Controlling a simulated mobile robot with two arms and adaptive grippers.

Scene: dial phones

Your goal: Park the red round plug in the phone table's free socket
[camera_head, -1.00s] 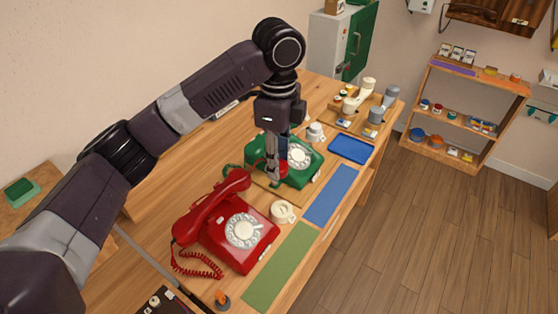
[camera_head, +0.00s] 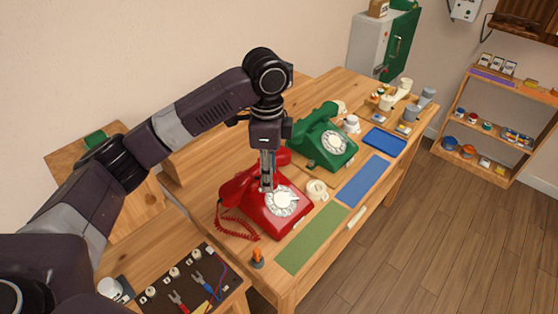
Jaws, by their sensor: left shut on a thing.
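My left gripper (camera_head: 267,186) points down over the red dial phone (camera_head: 262,212), in front of its handset. Its fingers are close together, shut on what seems to be the red round plug; the plug hardly stands out against the red phone. The phone table (camera_head: 300,268) is wooden and runs from the near edge to the back right. A small orange-topped piece (camera_head: 257,259) stands at its near left corner. I cannot make out a free socket. My right gripper is not in view.
A green dial phone (camera_head: 322,138) stands behind the red one. A cream round piece (camera_head: 316,190), a green mat (camera_head: 310,240), a blue mat (camera_head: 362,181) and a blue tray (camera_head: 385,141) lie rightward. A dark panel (camera_head: 190,278) with plugs and tools is at lower left.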

